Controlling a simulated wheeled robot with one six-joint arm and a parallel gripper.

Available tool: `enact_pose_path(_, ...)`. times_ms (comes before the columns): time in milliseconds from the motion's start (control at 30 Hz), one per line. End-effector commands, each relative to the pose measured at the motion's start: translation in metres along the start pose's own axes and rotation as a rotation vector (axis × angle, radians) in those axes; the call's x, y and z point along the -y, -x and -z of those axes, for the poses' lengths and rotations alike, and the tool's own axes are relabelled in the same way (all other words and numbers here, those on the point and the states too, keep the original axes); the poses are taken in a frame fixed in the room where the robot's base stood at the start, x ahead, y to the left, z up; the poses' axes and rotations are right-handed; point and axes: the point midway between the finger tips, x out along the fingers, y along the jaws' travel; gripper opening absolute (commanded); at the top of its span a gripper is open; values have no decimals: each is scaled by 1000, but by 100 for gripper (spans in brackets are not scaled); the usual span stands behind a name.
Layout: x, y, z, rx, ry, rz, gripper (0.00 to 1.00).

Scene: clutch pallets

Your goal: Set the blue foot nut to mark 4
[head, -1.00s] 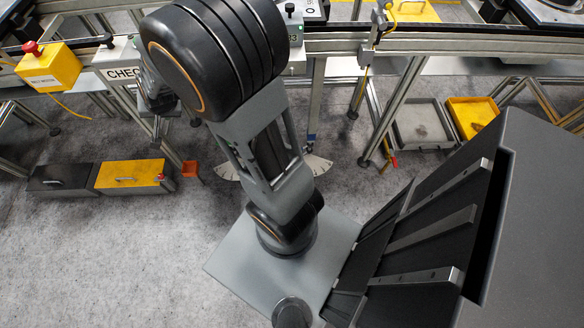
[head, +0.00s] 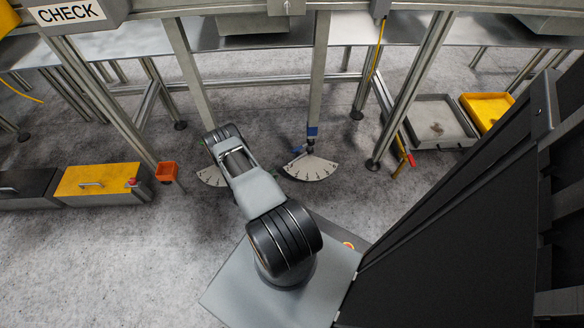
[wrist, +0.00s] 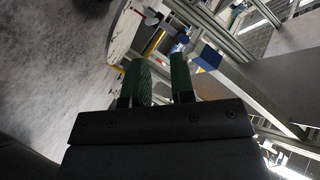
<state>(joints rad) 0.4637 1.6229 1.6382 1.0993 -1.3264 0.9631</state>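The blue foot nut (head: 312,132) sits low on a table leg in the head view, above a white fan-shaped dial (head: 311,170) on the floor. The dial's numbers and the nut's setting are too small to read. In the wrist view, my gripper (wrist: 160,75) shows two green fingers with a gap between them and nothing held. A blue block (wrist: 207,56), apparently the nut, appears just right of the fingers, and a white dial (wrist: 124,32) lies up and left. In the head view my arm's end is left of the nut, and my fingers are mostly hidden.
A second fan dial (head: 212,177) lies left, partly behind my arm. A grey tray (head: 437,126) and yellow tray (head: 487,108) are right. Table legs and a low crossbar are close to my arm.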

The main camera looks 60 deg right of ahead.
Motion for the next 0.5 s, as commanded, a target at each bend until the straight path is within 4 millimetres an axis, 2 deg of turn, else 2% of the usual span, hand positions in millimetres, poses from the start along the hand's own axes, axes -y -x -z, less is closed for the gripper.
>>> enact_pose_path(33, -11, -4, 0, -18, -1, 0, 23)
enact_pose_path(133, -18, -11, 2, -39, -5, 4, 23)
enact_pose_path(267, -20, -30, 4, -46, -8, 3, 23)
enact_pose_path(500, -21, -77, 5, -44, -7, 3, 23)
